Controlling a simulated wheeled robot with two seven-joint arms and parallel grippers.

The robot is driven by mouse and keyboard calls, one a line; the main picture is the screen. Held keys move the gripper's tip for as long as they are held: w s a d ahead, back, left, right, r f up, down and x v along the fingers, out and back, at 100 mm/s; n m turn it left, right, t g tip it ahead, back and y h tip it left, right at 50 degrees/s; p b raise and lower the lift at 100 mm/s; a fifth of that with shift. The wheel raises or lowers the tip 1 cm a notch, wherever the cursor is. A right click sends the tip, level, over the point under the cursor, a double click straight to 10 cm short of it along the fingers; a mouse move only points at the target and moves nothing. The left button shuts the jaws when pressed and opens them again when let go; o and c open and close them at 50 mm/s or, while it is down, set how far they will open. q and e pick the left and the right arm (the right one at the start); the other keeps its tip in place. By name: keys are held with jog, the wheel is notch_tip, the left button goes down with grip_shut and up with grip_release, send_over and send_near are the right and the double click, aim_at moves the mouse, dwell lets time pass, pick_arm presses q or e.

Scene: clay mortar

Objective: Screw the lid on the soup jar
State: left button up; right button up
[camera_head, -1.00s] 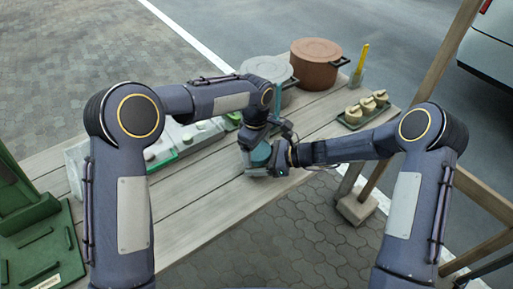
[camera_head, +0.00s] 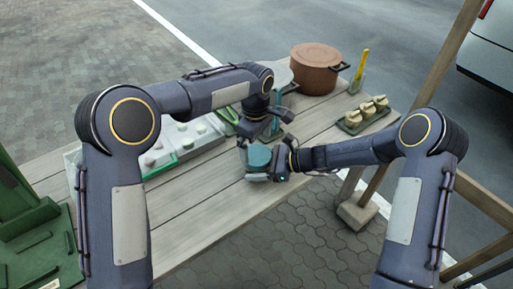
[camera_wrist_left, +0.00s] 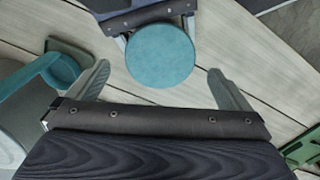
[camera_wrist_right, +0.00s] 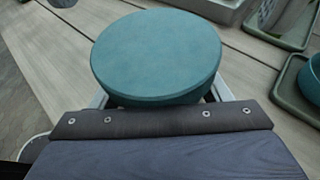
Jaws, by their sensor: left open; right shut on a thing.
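The teal round lid (camera_head: 259,157) tops the soup jar, whose body is mostly hidden beneath it. The lid also shows from above in the left wrist view (camera_wrist_left: 160,56) and fills the middle of the right wrist view (camera_wrist_right: 157,55). My right gripper (camera_head: 268,172) is shut on the soup jar below the lid, at the table's front edge. My left gripper (camera_wrist_left: 158,78) is open, with its fingers apart and the lid beyond and between them, not touching. It also shows in the head view (camera_head: 258,136), behind and above the lid. Whether the lid is threaded tight cannot be told.
A brown pot (camera_head: 314,70) stands at the back of the wooden table (camera_head: 200,232). A green tray (camera_head: 366,118) with several small pale pots is at the right. A white tray (camera_head: 185,148) with lids lies left. The front left planks are clear.

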aim_at(257, 154)
pick_arm(q)
jog(key=shift+c, duration=0.3)
notch_tip(257, 154, up, 4)
jog(key=shift+f, duration=0.2)
jog(key=shift+f, duration=0.1)
jog(key=shift+f, duration=4)
jog(key=c, duration=1)
jog(key=o, duration=1.1)
jog(key=shift+c, duration=0.2)
